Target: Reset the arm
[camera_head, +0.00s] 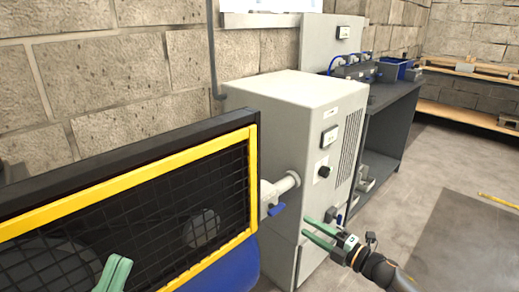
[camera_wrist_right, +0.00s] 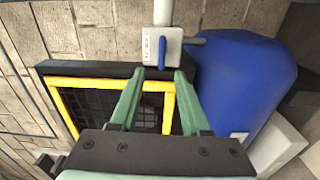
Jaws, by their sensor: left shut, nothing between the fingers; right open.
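My right gripper (camera_head: 307,228) reaches in from the lower right in the head view, its green fingers apart and empty. It is in front of the light grey cabinet (camera_head: 290,110), to the right of a valve (camera_head: 268,195) with a blue lever (camera_head: 277,209). In the right wrist view the open fingers (camera_wrist_right: 162,76) point toward the valve (camera_wrist_right: 152,47) and its blue lever (camera_wrist_right: 163,50), with no visible contact. My left gripper (camera_head: 115,270) shows at the bottom left edge in front of the mesh guard, its fingers together and empty. Its arm is out of view.
A yellow-framed mesh guard (camera_head: 150,175) fills the left, with a blue tank (camera_head: 232,268) behind it. The cabinet carries a black knob (camera_head: 324,171). A dark workbench (camera_head: 395,110) and wooden shelves (camera_head: 465,112) stand behind. The floor (camera_head: 420,185) at right is mostly clear.

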